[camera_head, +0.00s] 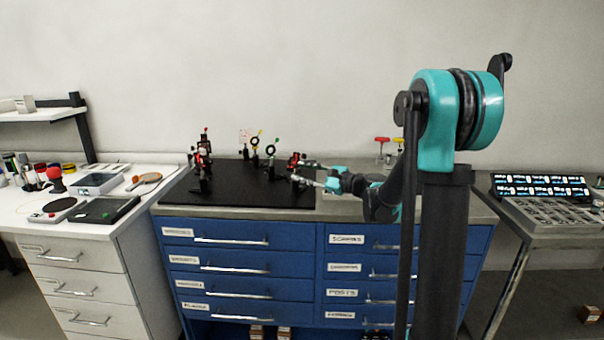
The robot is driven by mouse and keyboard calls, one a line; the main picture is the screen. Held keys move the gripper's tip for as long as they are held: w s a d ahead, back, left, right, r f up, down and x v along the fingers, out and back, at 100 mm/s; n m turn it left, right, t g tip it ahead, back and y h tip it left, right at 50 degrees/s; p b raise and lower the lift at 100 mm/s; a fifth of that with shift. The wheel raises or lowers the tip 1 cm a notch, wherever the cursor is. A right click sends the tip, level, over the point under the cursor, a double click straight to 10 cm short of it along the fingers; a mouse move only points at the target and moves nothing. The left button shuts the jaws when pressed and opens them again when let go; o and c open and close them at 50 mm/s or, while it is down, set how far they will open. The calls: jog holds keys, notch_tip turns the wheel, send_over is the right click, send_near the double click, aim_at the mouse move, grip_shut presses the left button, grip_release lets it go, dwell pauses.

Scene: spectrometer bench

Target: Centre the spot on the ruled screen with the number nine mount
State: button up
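Several small optical mounts stand on a black breadboard (240,196). A red and black mount (204,150) is at its left. A mount with a yellow ring (255,146) and one with a green top (271,151) stand near the middle back. A pale card (244,138), perhaps the ruled screen, stands behind them. A red mount (295,160) is at the right, close to my gripper (306,178). My gripper reaches in from the right, low over the board. I cannot tell whether it touches anything or how its fingers stand. The number labels and the spot cannot be made out.
Blue drawers (240,255) are under the board. Red-handled tools (382,141) stand behind my arm. A white bench (150,200) with devices and a paddle-like object is at left. A grey tray (556,210) lies on the right bench. The board's front is clear.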

jog(key=shift+w+a, duration=0.15)
jog(key=shift+a, duration=0.1)
jog(key=shift+c, duration=0.6)
grip_shut()
jog(key=shift+n, duration=0.4)
jog(key=n, duration=0.5)
jog(key=shift+n, duration=0.4)
jog(key=n, duration=0.5)
jog(key=shift+n, duration=0.3)
